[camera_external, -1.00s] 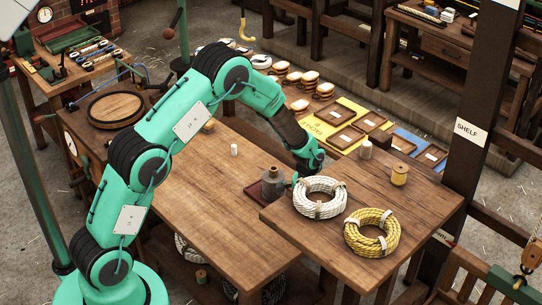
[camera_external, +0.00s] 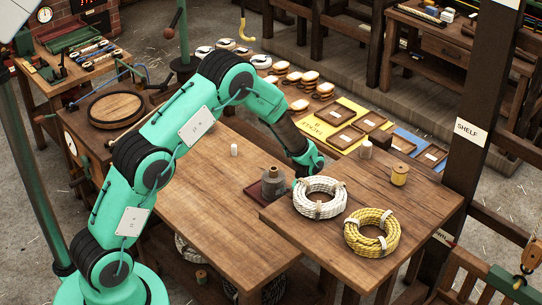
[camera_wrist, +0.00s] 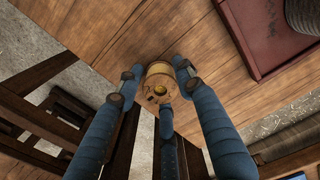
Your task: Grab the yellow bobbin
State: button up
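In the wrist view a golden-yellow bobbin (camera_wrist: 158,84) stands on end near the edge of a wooden table (camera_wrist: 150,30), between the tips of my blue-fingered gripper (camera_wrist: 157,83). The fingers are spread around it, with a small gap visible at the left; contact on the other sides is unclear. A yellow bobbin (camera_external: 399,175) also stands on the front table at the right, well apart from my gripper.
A grey pot (camera_external: 273,182) on a dark red tray (camera_external: 253,189) is close to my gripper. A white rope coil (camera_external: 320,205) and a yellow rope coil (camera_external: 372,246) lie on the front table. A small white cylinder (camera_external: 234,150) stands on the clear long table.

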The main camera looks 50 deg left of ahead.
jog(key=c, duration=0.4)
jog(key=shift+r, duration=0.2)
jog(key=shift+r, duration=0.6)
notch_tip(320, 180, up, 2)
jog(key=shift+r+p, duration=0.15)
jog(key=shift+p, duration=0.3)
jog(key=s, duration=0.5)
jog(key=s+p, duration=0.1)
jog(key=s, duration=0.4)
jog(key=s+r, duration=0.1)
jog(key=s, duration=0.5)
jog(key=shift+a, duration=0.2)
